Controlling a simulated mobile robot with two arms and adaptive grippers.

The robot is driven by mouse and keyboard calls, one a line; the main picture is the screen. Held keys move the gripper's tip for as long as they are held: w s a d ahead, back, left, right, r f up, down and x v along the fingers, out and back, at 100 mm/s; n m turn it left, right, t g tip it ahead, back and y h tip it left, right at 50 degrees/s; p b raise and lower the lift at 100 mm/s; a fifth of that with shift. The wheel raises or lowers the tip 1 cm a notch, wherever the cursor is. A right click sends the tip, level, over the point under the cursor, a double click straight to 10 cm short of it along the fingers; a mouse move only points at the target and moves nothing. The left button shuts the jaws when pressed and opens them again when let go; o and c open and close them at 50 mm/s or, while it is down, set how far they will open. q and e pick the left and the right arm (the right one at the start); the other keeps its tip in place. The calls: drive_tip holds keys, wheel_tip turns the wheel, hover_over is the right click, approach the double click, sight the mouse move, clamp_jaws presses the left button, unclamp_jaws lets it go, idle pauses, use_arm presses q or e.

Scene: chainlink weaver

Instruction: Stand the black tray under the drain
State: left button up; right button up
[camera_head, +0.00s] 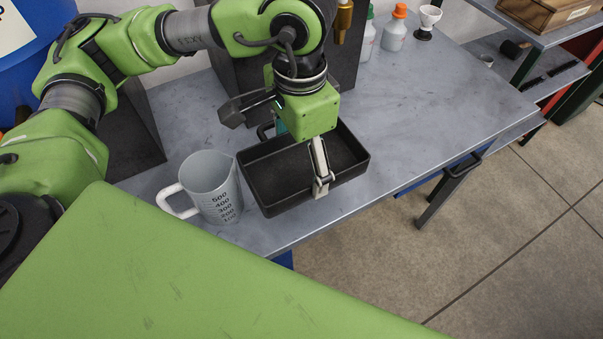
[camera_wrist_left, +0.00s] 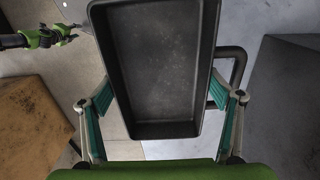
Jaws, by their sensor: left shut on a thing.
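The black tray (camera_head: 262,190) is a deep, empty rectangular pan with a side handle (camera_wrist_left: 241,62). It is level near the front edge of the grey table; I cannot tell whether it rests there or hangs just above. My left gripper (camera_head: 298,160) points down over it, shut across its width, with teal pads on both sides in the left wrist view (camera_wrist_left: 160,108). A brass fitting (camera_head: 343,18), seemingly the drain, shows behind my left arm against a dark block (camera_head: 238,75); its lower end is partly hidden. A green and black arm end (camera_wrist_left: 42,38), seemingly my right gripper, is small and blurred.
A grey measuring jug (camera_head: 208,180) stands close to the tray's left end. Bottles (camera_head: 394,32) and a small white cup (camera_head: 428,18) stand at the back. The grey table (camera_head: 430,100) is clear right of the tray. A green surface (camera_head: 180,275) fills the foreground.

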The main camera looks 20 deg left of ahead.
sight(301, 170)
use_arm(q)
wheel_tip(301, 170, down, 4)
drive_tip(key=shift+r, duration=0.2)
drive_tip(key=shift+f, duration=0.4)
wheel_tip(301, 170, down, 2)
drive_tip(key=shift+f+p, duration=0.25)
drive_tip(key=shift+p, duration=0.15)
drive_tip(key=shift+f, duration=0.35)
drive_tip(key=o, duration=0.9)
drive_tip(key=shift+f+b, duration=0.15)
drive_tip(key=shift+b, duration=0.15)
drive_tip(key=shift+c, duration=0.2)
drive_tip(key=o, duration=0.4)
drive_tip(key=shift+o, duration=0.2)
use_arm(e)
drive_tip(key=shift+w+a+r, duration=0.2)
drive_tip(key=shift+w+a, duration=0.05)
drive_tip(key=shift+w, duration=0.4)
drive_tip(key=shift+w+a+r, duration=0.15)
drive_tip(key=shift+w+a, duration=0.05)
drive_tip(key=shift+w, duration=0.4)
drive_tip(key=shift+r, duration=0.1)
